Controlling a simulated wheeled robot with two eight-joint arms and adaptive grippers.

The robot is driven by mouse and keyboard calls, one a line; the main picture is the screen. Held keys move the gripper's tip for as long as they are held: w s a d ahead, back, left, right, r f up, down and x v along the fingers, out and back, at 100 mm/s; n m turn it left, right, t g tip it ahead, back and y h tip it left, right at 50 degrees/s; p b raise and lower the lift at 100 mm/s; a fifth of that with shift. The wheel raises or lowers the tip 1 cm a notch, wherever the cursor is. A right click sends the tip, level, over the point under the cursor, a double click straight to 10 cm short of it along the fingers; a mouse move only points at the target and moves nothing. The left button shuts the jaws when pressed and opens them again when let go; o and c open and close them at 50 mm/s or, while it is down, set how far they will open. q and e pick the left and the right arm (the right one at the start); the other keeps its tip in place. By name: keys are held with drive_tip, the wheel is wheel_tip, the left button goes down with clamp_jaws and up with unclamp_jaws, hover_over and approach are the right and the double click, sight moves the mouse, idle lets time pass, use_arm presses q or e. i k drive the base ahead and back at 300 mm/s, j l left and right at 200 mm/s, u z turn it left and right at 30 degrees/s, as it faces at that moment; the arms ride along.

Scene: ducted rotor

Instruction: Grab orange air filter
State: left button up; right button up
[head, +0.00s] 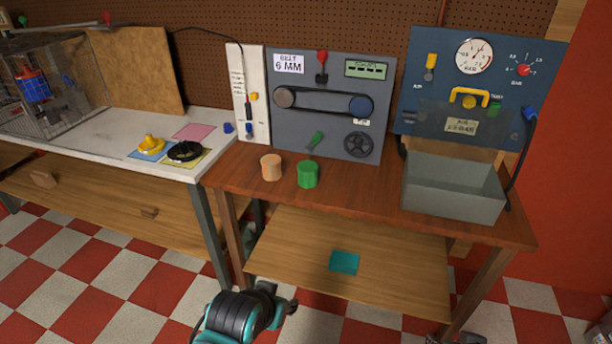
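A light orange, ribless-looking cylinder (271,167) stands upright on the left part of the brown wooden bench; it is the only thing there that fits an orange air filter. My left arm comes in at the bottom, with its gripper (279,297) low in front of the bench, well below and apart from the cylinder. Its fingers are small and partly hidden, so I cannot tell their opening. Only dark tips of my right gripper (460,339) show at the bottom edge; its opening is unclear.
A green many-sided block (308,174) stands close right of the cylinder. Behind is a belt panel (335,140); a grey open-topped bin (453,192) stands at right. A teal piece (344,262) lies on the lower shelf. The bench's front middle is clear.

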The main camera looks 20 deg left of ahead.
sight(270, 163)
drive_tip(key=i+j+z, duration=0.1)
drive_tip(key=j, duration=0.2)
drive_tip(key=i+j, duration=0.25)
drive_tip(key=i+j+z, duration=0.15)
drive_tip(key=j, duration=0.2)
drive_tip(key=i+j, duration=0.15)
drive_tip(key=j, duration=0.2)
drive_tip(key=i+j+z, duration=0.15)
drive_tip(key=j, duration=0.15)
